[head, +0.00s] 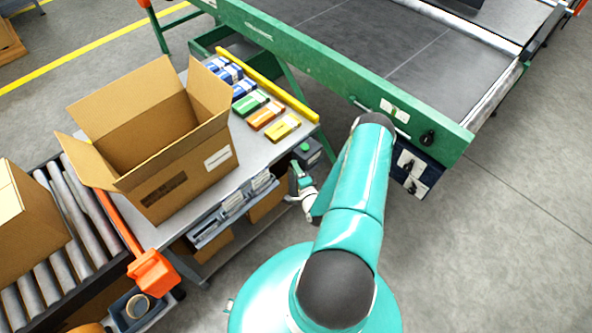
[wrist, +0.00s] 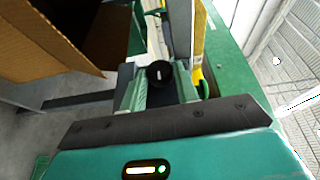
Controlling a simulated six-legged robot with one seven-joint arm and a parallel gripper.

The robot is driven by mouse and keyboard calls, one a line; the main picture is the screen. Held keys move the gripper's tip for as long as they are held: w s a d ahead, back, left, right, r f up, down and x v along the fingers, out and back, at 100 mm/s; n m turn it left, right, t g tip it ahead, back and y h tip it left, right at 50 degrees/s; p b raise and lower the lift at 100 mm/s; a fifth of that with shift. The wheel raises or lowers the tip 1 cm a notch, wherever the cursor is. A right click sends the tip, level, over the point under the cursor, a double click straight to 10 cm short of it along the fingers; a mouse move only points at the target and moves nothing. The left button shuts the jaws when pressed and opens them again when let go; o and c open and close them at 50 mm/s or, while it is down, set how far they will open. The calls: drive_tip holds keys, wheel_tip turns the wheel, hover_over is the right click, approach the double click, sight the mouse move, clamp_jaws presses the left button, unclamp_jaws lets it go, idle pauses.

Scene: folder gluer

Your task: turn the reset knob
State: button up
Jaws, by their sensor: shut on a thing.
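A round black knob (wrist: 160,74) with a short white mark on its face shows in the wrist view, just beyond the middle of my gripper. I take it to be the reset knob. My gripper (wrist: 160,88) has its two pale green fingers on either side of the knob and is shut on it. In the head view my gripper (head: 298,178) is beside the packing table's right end, close to a small dark box with a green button (head: 304,148). The knob itself is hidden in the head view.
An open carton (head: 168,165) stands on the grey table, with several coloured small boxes (head: 267,115) behind it. The green machine frame (head: 330,75) runs along the back, with a black knob (head: 428,138) at its right end. Floor at right is clear.

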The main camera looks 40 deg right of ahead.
drive_tip(key=shift+r, duration=0.1)
drive_tip(key=n+g, duration=0.1)
drive_tip(key=g, duration=0.2)
drive_tip(key=w+r+n+g+y, duration=0.1)
drive_tip(key=g, duration=0.3)
drive_tip(key=n+g, duration=0.1)
drive_tip(key=g, duration=0.2)
drive_tip(key=shift+w+r+y, duration=0.15)
drive_tip(key=shift+r+y, duration=0.2)
drive_tip(key=shift+y, duration=0.05)
drive_tip(key=shift+g, duration=0.3)
drive_tip(key=o, duration=1)
drive_tip(key=shift+c, duration=0.2)
